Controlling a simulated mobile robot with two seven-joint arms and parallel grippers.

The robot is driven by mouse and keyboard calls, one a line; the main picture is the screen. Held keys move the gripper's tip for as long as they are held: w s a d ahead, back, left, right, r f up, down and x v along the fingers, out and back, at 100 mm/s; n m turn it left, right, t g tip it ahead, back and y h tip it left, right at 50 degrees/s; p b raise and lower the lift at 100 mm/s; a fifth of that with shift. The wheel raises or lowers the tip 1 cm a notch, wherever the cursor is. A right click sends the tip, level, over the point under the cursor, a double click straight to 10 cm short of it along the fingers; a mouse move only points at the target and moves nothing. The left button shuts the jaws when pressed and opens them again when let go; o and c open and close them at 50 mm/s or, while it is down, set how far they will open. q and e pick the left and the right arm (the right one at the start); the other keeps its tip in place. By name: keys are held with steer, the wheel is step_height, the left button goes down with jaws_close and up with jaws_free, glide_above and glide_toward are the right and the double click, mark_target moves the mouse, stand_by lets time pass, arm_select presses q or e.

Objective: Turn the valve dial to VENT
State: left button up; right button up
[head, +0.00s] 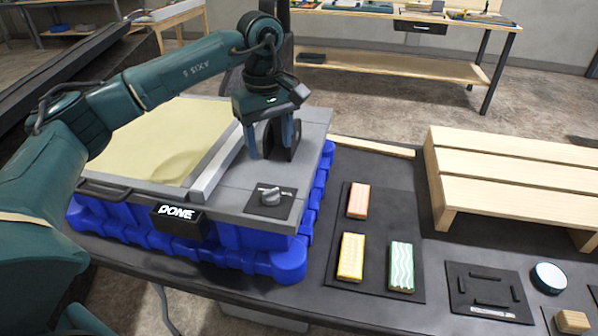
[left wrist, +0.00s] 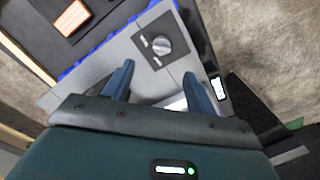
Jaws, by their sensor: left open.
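The valve dial (head: 270,194) is a grey round knob on a dark square plate, on the grey top of the blue-based console. In the left wrist view the dial (left wrist: 158,45) shows beyond the fingertips, with small white labels beside it that are too small to read. My left gripper (head: 272,150) is open and empty above the console's grey top, behind the dial and apart from it. Its two blue fingers also show in the left wrist view (left wrist: 160,85). The dial's pointer setting cannot be read clearly. My right gripper is not in view.
A black DONE sign (head: 179,220) is on the console's front. A sand-coloured panel (head: 150,140) fills the console's left part. To the right lie a dark mat (head: 375,215) with coloured blocks, a slatted wooden stand (head: 520,175) and a dark tray (head: 487,300).

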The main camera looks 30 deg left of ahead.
mark_target(271, 191)
arm_select(q)
steer(key=f, duration=0.4)
steer(key=f+p, duration=0.1)
steer(key=f, duration=0.3)
steer(key=f+p, duration=0.1)
steer(key=f, duration=0.3)
steer(key=shift+a+f, duration=0.35)
steer(key=shift+c, duration=0.4)
steer(key=c, duration=0.9)
